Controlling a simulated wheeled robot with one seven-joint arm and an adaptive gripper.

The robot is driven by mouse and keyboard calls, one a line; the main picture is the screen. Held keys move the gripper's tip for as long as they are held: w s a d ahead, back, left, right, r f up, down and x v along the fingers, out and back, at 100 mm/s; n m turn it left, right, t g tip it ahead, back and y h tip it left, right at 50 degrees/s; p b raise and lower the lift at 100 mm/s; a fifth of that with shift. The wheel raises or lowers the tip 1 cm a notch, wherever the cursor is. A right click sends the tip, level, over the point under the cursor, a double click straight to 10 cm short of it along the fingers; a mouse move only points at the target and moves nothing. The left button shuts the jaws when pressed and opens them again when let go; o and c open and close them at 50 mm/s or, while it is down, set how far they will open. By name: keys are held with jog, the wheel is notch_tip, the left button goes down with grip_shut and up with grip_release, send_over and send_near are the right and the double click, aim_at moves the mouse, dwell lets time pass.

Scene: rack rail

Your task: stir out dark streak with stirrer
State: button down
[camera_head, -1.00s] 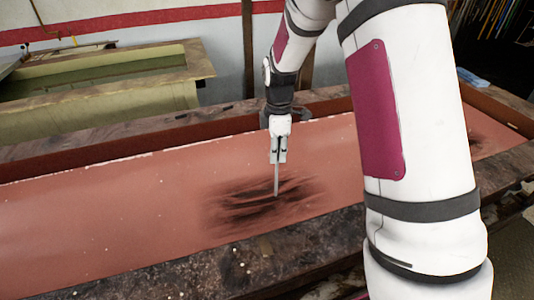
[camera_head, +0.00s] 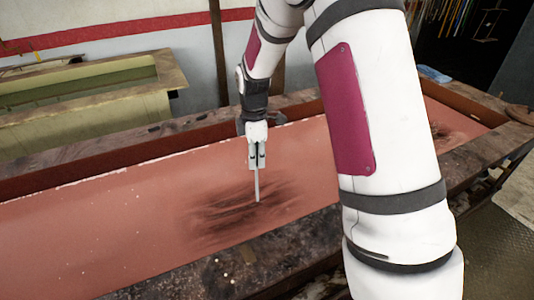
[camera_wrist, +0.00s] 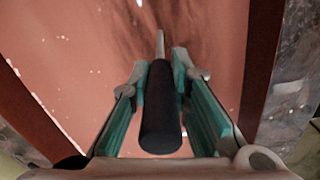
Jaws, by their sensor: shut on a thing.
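My gripper (camera_head: 257,160) is shut on the stirrer, a rod with a thick black handle (camera_wrist: 161,110) between the teal-lined fingers in the wrist view. Its thin pale shaft (camera_head: 257,186) points down in the head view, and its lower end meets the dark streak. The dark streak (camera_head: 225,212) is a smeared, feathered black patch on the reddish surface of the long trough (camera_head: 90,215). In the wrist view the streak (camera_wrist: 185,22) shows beyond the shaft. I cannot tell how deep the tip is.
The trough has a dark, stained near rim (camera_head: 290,232) and a raised far wall. A second dark patch (camera_head: 440,131) lies toward its right end, partly behind my arm. A pale yellow-green tank (camera_head: 95,120) stands behind at left. A blue cloth (camera_head: 433,74) lies at the back right.

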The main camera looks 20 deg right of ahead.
jog(key=a, duration=1.5)
jog(key=d, duration=1)
jog(key=shift+d, duration=0.1)
jog(key=d, duration=1)
jog(key=a, duration=2)
jog(key=d+p, duration=0.1)
jog(key=d, duration=0.9)
